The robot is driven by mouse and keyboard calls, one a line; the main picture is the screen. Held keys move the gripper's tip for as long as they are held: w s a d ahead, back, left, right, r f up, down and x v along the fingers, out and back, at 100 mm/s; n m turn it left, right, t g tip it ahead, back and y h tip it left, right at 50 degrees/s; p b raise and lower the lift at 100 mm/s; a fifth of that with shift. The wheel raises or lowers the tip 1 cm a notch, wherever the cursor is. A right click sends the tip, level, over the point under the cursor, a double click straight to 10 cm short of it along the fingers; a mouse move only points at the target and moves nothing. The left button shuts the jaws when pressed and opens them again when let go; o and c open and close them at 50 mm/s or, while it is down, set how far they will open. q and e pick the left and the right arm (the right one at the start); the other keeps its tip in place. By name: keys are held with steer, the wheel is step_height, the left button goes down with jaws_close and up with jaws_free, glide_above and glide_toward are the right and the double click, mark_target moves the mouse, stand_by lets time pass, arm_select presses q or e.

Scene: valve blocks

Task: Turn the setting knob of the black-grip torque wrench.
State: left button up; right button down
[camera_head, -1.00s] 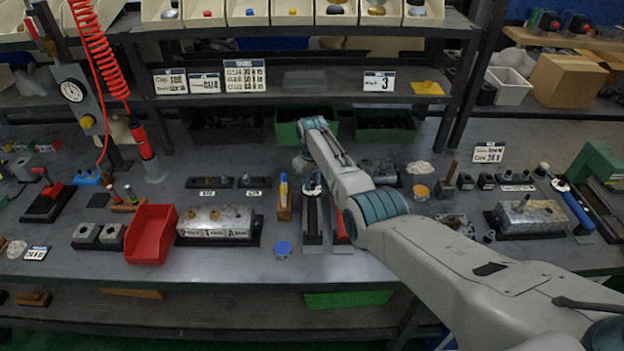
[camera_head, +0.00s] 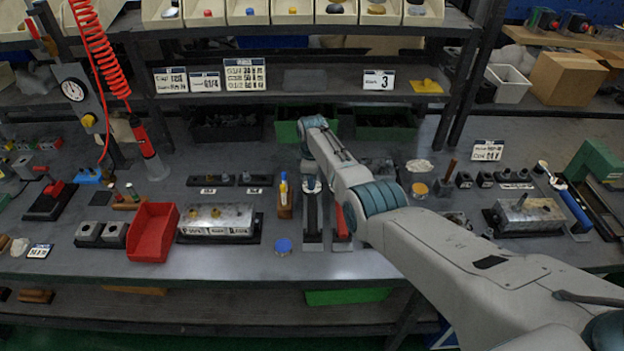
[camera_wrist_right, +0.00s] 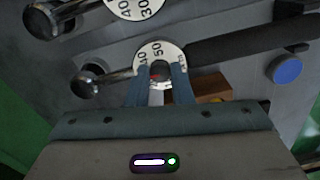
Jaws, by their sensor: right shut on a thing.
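The black-grip torque wrench (camera_head: 313,218) lies along the middle of the bench, its handle toward me. Its white dial (camera_wrist_right: 172,52), with 40 and 50 readable, shows in the right wrist view, where its black grip (camera_wrist_right: 245,40) runs off to the right. My right gripper (camera_wrist_right: 160,84) has its blue fingers either side of the setting knob (camera_wrist_right: 160,73) at the dial, shut on it. In the head view my right gripper (camera_head: 311,180) is at the wrench's far end, partly hidden by my arm. The red-grip wrench (camera_head: 343,222) lies just right. My left gripper is not in view.
A wooden holder (camera_head: 285,206) stands close left of the wrench. A metal valve block (camera_head: 215,221) and a red bin (camera_head: 152,232) are further left. My arm covers the bench to the right.

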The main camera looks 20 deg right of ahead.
steer(key=shift+r, duration=0.1)
stand_by(0.4)
steer(key=c, duration=1.3)
jaws_free()
